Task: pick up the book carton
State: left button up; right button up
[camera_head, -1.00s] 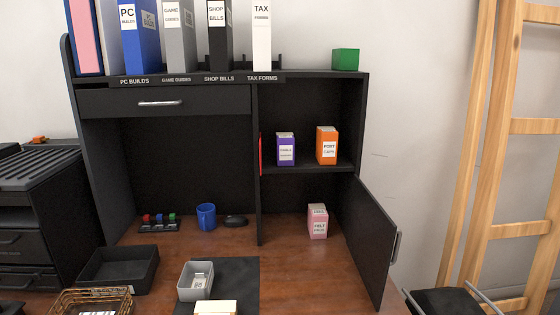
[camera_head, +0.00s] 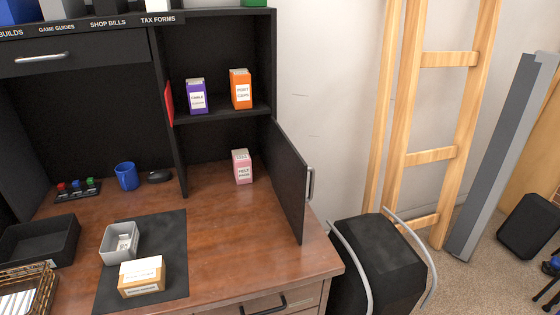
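No carton with a readable "book" label is in view, so I cannot tell which one is the book carton. A tan carton with a pale top (camera_head: 142,276) sits on the dark mat on the desk; its front label is too small to read. A purple carton (camera_head: 196,95) and an orange "PORT CAPS" carton (camera_head: 240,88) stand upright on the hutch shelf. A pink "FELT PADS" carton (camera_head: 242,167) stands on the desk below them. Neither of my grippers shows in this view.
A grey tray (camera_head: 119,241), a black tray (camera_head: 40,245) and a wire basket (camera_head: 35,290) sit at the left. A cabinet door (camera_head: 290,180) stands open. A black seat-like object with metal rails (camera_head: 378,262) is right of the desk, before a wooden ladder (camera_head: 395,130).

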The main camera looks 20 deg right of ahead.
aim_at(145, 275)
jog(key=l+u, duration=0.25)
jog(key=l, duration=0.95)
jog(key=l+u, duration=0.3)
jog(key=l, duration=0.85)
